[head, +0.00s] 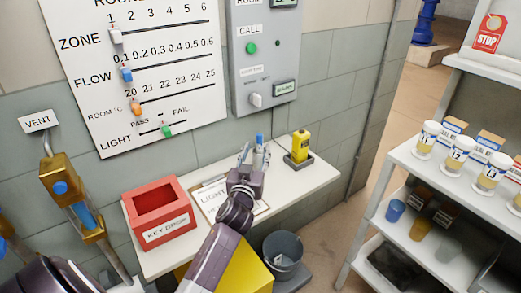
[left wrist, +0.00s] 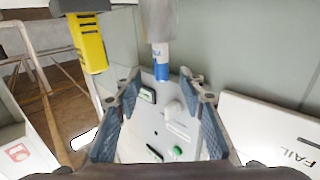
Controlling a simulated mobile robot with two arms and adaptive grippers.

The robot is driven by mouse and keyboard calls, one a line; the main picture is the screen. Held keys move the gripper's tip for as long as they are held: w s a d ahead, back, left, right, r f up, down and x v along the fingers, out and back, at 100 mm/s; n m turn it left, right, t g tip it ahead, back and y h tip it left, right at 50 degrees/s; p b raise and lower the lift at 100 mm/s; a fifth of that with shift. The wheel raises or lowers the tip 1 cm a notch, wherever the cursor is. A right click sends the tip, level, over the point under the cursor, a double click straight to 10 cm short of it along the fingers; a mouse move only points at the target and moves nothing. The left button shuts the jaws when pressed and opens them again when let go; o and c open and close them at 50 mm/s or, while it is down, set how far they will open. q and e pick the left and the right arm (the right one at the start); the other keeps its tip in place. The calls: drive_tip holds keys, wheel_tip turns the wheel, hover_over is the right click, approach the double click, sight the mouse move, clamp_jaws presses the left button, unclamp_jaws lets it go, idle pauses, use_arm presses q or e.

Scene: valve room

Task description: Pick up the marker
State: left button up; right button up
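The marker (head: 260,138) stands upright near the wall at the back of the white table, its blue end up. In the left wrist view the marker (left wrist: 161,62) shows as a grey and white shaft with a blue end, at the top middle. My left gripper (head: 255,152) is open around the marker's place in the head view. In the left wrist view the fingers of the left gripper (left wrist: 160,85) are apart, with the blue end about midway between the fingertips. No finger visibly touches it. The marker's lower part is hidden in the head view. My right gripper is not in view.
A red key drop box (head: 182,234), a clipboard (head: 206,197) and a yellow device (head: 300,145) are on the white table (head: 318,178). A wall panel (head: 265,75) and a status board (head: 80,60) are above. A shelf unit (head: 405,157) stands right.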

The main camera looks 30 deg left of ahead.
sight(259, 142)
use_arm(q)
drive_tip(key=shift+x, duration=0.95)
drive_tip(key=shift+w+a+r, duration=0.1)
drive_tip(key=shift+w+a, duration=0.2)
drive_tip(key=shift+w, duration=0.2)
drive_tip(key=x, duration=0.3)
drive_tip(key=shift+p, duration=0.4)
drive_tip(key=shift+w+a, duration=0.1)
drive_tip(key=shift+w, duration=0.2)
drive_tip(key=shift+c, duration=1.5)
drive_tip(key=c, duration=0.5)
drive_tip(key=shift+c, duration=0.8)
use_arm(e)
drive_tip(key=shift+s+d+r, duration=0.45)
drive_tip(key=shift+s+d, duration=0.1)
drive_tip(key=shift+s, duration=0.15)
